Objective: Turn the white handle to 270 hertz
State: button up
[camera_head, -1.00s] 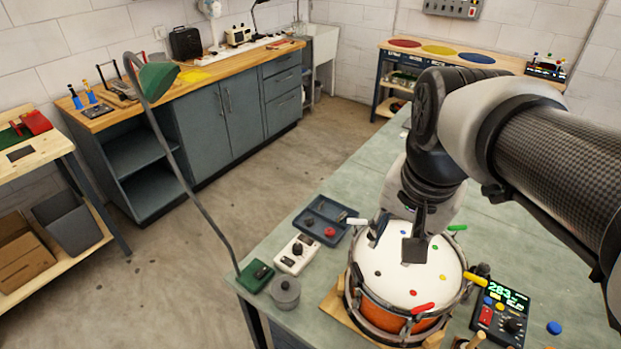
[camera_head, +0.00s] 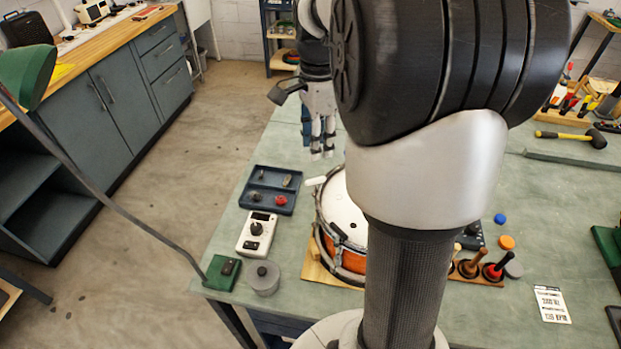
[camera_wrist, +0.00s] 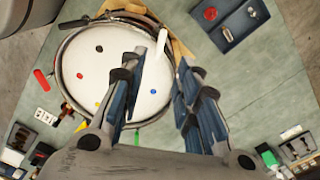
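The drum (camera_head: 328,222) stands on the bench, partly hidden behind my arm in the head view. Its white handle (camera_head: 315,181) sticks out at the rim on the left. In the wrist view the white handle (camera_wrist: 158,58) lies over the edge of the drum's white head (camera_wrist: 92,72), seen between my fingers. My gripper (camera_head: 322,152) hangs just beyond and right of the handle, fingers pointing down. In the wrist view my gripper (camera_wrist: 160,68) is open and nothing is clasped. A red handle (camera_wrist: 41,80) and a green one (camera_wrist: 136,136) also show. The meter's reading is hidden.
A dark tray (camera_head: 271,189) with small parts, a white box with knobs (camera_head: 257,231), a green box (camera_head: 222,272) and a grey pot (camera_head: 264,278) stand left of the drum. Wooden-handled tools (camera_head: 480,266) stand right of my arm.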

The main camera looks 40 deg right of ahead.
aim_at(316, 179)
notch_tip(316, 179, down, 12)
jog(key=b, duration=0.4)
grip_shut()
dwell(0.4)
